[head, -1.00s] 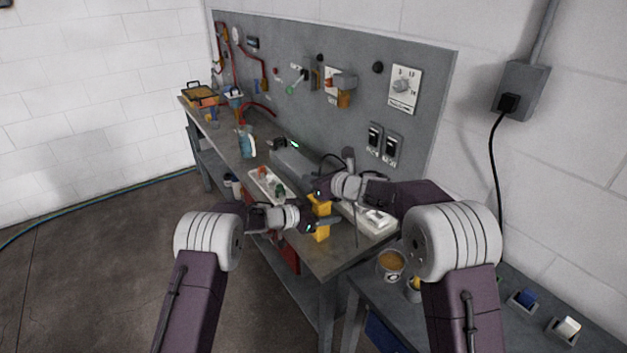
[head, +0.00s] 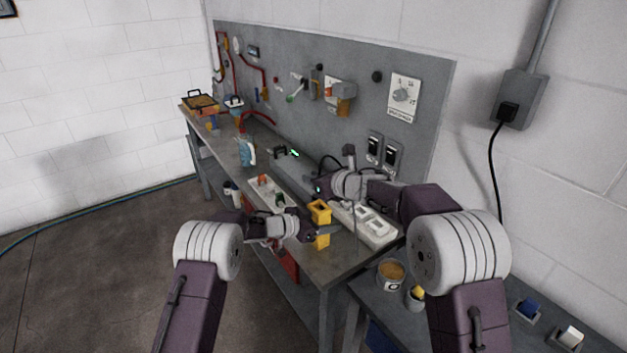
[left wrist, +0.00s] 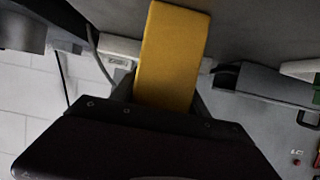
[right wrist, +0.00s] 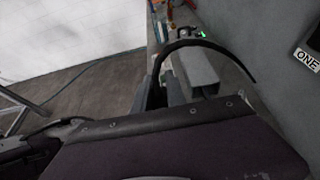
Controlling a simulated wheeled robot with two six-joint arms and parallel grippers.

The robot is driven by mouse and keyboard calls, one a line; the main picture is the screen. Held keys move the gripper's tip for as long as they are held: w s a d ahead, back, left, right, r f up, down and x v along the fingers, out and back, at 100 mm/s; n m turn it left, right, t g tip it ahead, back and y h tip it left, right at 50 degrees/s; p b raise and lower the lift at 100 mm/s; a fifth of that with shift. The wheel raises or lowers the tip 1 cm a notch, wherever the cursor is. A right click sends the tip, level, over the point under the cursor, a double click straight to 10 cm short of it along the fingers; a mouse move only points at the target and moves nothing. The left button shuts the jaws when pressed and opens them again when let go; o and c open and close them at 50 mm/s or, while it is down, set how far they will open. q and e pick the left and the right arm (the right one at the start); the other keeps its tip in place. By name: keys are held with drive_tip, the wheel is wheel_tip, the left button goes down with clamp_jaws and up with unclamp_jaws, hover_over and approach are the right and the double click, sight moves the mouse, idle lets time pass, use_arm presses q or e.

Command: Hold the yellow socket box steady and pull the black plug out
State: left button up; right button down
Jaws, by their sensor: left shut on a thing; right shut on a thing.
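The yellow socket box (head: 320,211) stands upright near the front edge of the workbench. My left gripper (head: 319,232) is shut on its lower part; the left wrist view shows the yellow box (left wrist: 173,50) between the fingers. The box's top shows in the head view with a dark opening and nothing in it. My right gripper (head: 319,189) is above and behind the box, apart from it. It is shut on the black plug, which its fingers mostly hide. The plug's black cable (right wrist: 190,43) arcs out from between the fingers in the right wrist view.
A white tray (head: 258,189) with small parts lies left of the box, and a pale power strip (head: 372,228) lies to its right. A grey trunking (head: 293,172) runs behind on the bench. The grey panel (head: 430,75) stands behind the bench.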

use_arm(q)
drive_tip(key=o, duration=1.6)
drive_tip(key=shift+c, duration=0.2)
drive_tip(key=v, duration=1.2)
